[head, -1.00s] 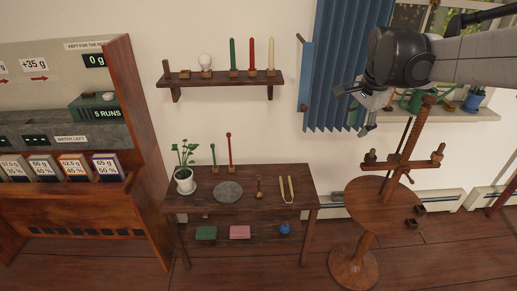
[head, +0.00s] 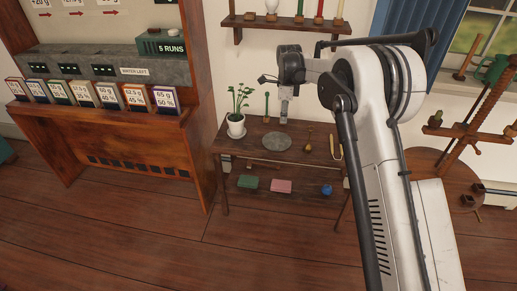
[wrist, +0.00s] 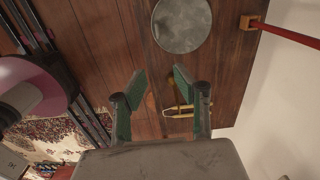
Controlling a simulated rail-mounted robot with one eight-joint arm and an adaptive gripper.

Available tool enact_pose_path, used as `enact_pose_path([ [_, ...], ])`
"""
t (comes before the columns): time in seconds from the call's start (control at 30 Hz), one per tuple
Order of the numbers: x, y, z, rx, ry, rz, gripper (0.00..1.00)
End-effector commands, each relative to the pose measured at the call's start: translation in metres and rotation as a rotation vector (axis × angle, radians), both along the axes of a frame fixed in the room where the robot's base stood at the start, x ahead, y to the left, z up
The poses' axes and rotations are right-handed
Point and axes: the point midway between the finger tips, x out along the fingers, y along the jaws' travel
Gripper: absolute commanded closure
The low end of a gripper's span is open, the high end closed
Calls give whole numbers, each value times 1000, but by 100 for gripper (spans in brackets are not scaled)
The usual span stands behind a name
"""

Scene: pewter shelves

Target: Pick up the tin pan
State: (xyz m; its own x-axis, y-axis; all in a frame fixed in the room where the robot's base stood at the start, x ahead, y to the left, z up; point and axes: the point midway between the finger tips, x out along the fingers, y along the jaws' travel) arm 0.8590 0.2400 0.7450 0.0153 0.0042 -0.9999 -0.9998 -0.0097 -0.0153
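A flat round grey piece (head: 276,141), the only pan-like thing I make out, lies on the small wooden table (head: 237,149). I cannot tell whether it has a rim. The grey round piece also shows at the top of the wrist view (wrist: 181,22). My gripper (head: 284,117) points down over the back of the table in the head view. In the wrist view my gripper (wrist: 160,82) is open, its green-padded fingers apart with nothing between them. The round piece lies beyond the fingertips, apart from them.
Yellow tongs (wrist: 180,112) lie on the table. A wall shelf (head: 285,25) with candles hangs above. A wooden stand (head: 470,130) is at right.

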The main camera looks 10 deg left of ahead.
Motion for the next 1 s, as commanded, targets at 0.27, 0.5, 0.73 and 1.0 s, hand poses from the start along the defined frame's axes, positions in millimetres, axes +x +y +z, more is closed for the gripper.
enact_pose_path([
  [0.27, 5, 9, -29, -4, 16, -46, 71],
  [0.5, 5, 8, -62, -4, 16, -44, 71],
  [0.73, 5, 8, -102, -4, 16, -44, 71],
  [1.0, 5, 8, -119, -4, 16, -43, 71],
])
